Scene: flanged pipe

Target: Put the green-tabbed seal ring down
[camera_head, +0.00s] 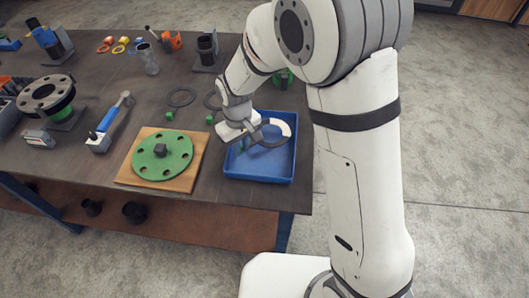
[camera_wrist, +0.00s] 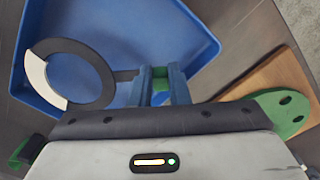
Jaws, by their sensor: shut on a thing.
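My gripper (camera_head: 256,130) is shut on the green tab (camera_wrist: 160,80) of a flat seal ring, which shows between the fingers in the wrist view. The ring (camera_wrist: 103,80) is dark with a white section and sticks out to one side of the fingers. In the head view the ring (camera_head: 286,126) is over the blue tray (camera_head: 259,179), near its far part. It looks raised above the tray floor, but the exact gap is hard to tell. My gripper partly hides the ring and the tray's far left corner.
A green flange disc (camera_head: 176,158) on a wooden board (camera_head: 190,181) lies left of the tray. Two more dark rings (camera_head: 181,97) (camera_head: 210,101) lie behind on the table. A flanged pipe (camera_head: 46,92) and a blue-handled tool (camera_head: 108,122) are farther left. The tray floor's near part is clear.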

